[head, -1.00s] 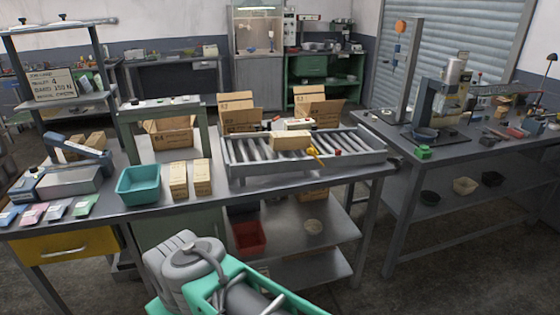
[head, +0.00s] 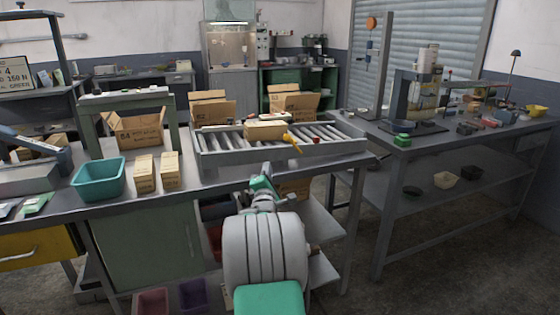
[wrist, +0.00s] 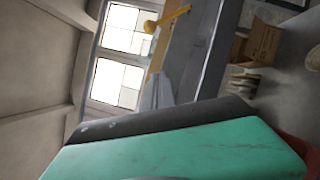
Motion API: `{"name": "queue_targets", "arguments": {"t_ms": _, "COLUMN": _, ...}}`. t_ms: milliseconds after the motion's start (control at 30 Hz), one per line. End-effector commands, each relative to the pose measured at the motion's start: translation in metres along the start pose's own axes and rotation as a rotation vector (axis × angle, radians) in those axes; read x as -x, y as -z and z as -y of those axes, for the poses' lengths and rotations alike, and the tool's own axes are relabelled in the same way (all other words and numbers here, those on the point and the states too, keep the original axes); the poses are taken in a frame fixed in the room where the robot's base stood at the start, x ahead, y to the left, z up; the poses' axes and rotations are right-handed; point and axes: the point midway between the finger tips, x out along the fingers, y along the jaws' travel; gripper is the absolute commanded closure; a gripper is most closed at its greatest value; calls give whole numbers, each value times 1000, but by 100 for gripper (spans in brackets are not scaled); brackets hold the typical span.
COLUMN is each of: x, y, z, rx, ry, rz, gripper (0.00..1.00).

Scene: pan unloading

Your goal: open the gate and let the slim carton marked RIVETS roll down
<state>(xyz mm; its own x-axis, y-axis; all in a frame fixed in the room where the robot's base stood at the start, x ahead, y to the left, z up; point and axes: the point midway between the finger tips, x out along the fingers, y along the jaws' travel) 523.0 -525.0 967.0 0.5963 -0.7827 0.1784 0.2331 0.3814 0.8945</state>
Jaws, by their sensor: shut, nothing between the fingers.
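A roller conveyor (head: 215,160) with grey side rails stands on the bench. A tan carton (head: 265,129) lies on its rollers; I cannot read its marking. A yellow lever (head: 291,143), seemingly the gate's handle, sticks out at the front rail just right of the carton. It also seems to show in the wrist view (wrist: 168,18). The gate plate itself cannot be made out. My gripper (head: 262,182) is in front of the bench, below and left of the lever, apart from it, shut and empty. My own green and black part fills the bottom of the wrist view.
Two tan cartons (head: 145,172) (head: 170,170) stand upright beside a teal bin (head: 98,181) left of the conveyor. Open cardboard boxes (head: 139,131) (head: 292,101) stand behind. A red knob (head: 316,140) sits right of the lever. Another bench (head: 440,150) stands at the right.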

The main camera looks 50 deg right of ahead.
Motion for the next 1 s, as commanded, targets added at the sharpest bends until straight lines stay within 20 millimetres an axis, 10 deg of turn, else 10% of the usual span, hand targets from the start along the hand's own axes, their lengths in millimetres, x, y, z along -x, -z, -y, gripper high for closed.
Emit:
{"name": "queue_targets", "arguments": {"t_ms": 467, "x": -12, "y": -6, "z": -1, "rx": 34, "ry": -20, "rz": 17, "gripper": 100}}
{"name": "queue_targets", "arguments": {"t_ms": 1000, "x": -107, "y": -29, "z": -4, "rx": 33, "ry": -20, "rz": 20, "gripper": 100}}
